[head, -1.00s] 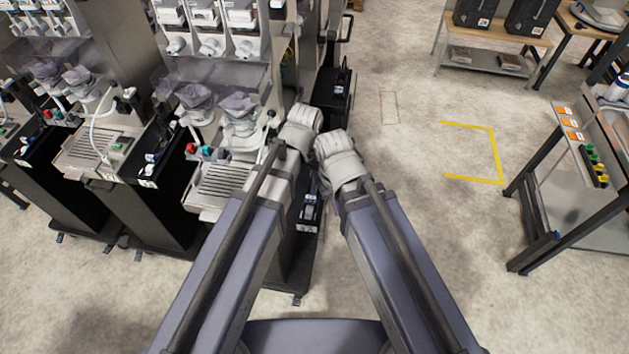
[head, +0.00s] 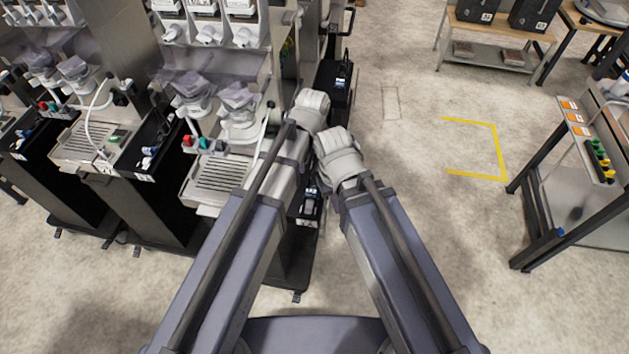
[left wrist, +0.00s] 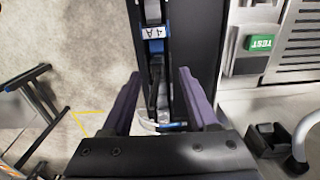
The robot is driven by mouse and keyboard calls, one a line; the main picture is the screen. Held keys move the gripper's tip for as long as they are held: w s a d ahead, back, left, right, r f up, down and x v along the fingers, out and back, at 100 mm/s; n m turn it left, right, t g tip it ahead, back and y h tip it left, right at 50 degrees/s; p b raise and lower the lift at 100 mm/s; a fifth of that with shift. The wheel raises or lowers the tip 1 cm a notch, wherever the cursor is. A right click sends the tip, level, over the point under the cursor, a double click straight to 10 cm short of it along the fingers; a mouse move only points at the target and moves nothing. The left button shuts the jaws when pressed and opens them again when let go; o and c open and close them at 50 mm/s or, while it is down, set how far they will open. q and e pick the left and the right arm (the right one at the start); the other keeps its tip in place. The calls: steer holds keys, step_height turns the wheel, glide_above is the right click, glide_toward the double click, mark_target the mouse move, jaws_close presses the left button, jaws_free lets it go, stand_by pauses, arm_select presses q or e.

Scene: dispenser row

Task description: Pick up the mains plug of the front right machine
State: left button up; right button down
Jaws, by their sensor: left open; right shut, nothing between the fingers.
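The front right machine (head: 225,178) stands left of my arms, with a metal drip tray and red and teal knobs. A dark side holder (head: 310,204) with a small white label is on its right side, partly covered by my left arm. The left wrist view shows a narrow black holder labelled 4A (left wrist: 155,32). Dark and blue parts lie in it; I cannot tell which is the mains plug. My left gripper (left wrist: 158,76) is open, its purple fingers on either side of this strip. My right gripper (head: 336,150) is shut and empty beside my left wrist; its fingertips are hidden.
Another dark unit (head: 340,82) stands behind, with a similar holder. More machines (head: 90,140) stand to the left. A green TEST button (left wrist: 261,43) is right of the strip. A rack table (head: 560,170) stands at the right. The yellow-marked floor (head: 475,147) is clear.

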mark_target(314, 179)
arm_select(q)
steer(key=f+b, duration=0.3)
steer(key=f, duration=0.1)
steer(key=shift+w+d+f+b, duration=0.15)
steer(key=shift+d+f+b, duration=0.1)
steer(key=shift+b, duration=0.15)
steer(key=shift+r, duration=0.1)
jaws_close()
